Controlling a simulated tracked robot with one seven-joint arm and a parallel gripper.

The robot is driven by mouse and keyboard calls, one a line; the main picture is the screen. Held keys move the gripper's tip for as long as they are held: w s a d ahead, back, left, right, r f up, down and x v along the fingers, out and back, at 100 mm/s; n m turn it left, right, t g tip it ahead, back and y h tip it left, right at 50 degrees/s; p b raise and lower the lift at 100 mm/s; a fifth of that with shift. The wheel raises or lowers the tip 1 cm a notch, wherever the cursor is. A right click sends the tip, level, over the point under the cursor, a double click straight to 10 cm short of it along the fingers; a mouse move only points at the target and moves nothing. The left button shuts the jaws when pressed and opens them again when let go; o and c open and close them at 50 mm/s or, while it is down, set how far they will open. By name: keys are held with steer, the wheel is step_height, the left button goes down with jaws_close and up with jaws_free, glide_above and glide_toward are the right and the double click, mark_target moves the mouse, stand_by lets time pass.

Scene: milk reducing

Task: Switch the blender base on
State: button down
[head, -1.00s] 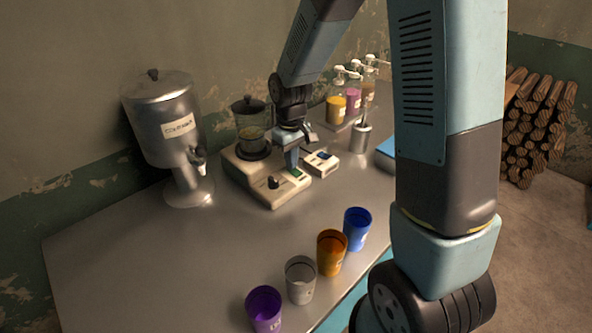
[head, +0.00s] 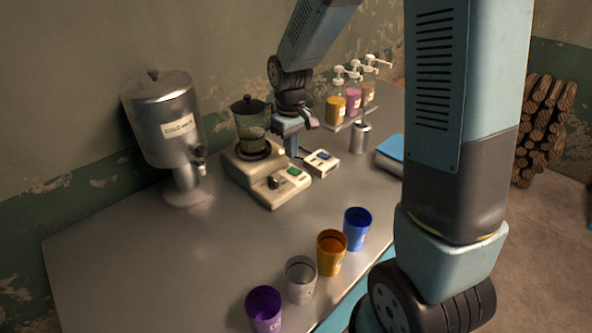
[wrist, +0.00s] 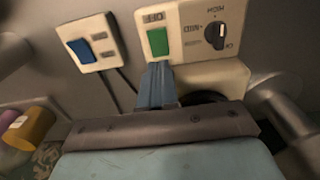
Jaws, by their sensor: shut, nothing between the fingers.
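The cream blender base (head: 262,185) stands on the table with a clear lidded jar (head: 250,125) on it. The wrist view also shows the green switch (wrist: 158,42) and the dial (wrist: 216,36). My gripper (head: 292,152) is shut and empty, above and behind the switch. In the wrist view its fingertips (wrist: 157,68) appear just below the switch, apparently apart from it. The switch's tilt is too small to read.
A small cream box with a blue button (head: 321,160) is right of the base. A metal dispenser (head: 165,125) stands left. Pump bottles (head: 352,98) and a metal cup (head: 360,138) are behind right. Several coloured cups (head: 331,252) line the front edge. The left table is clear.

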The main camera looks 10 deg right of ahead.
mark_target(292, 169)
steer(key=shift+r, duration=1.4)
steer(key=s+d+r+m+t, duration=0.2)
steer(key=s+d+r, duration=0.4)
steer(key=s+r, duration=0.3)
steer(key=s+d+r+m+t, duration=0.3)
steer(key=s+d+r, duration=0.3)
steer(key=s+r, duration=0.3)
steer(key=s+m, duration=0.1)
steer(key=s, duration=0.2)
steer(key=shift+s+d+m+t, duration=0.25)
steer(key=shift+s+m+t, duration=0.05)
steer(key=shift+s+m, duration=0.1)
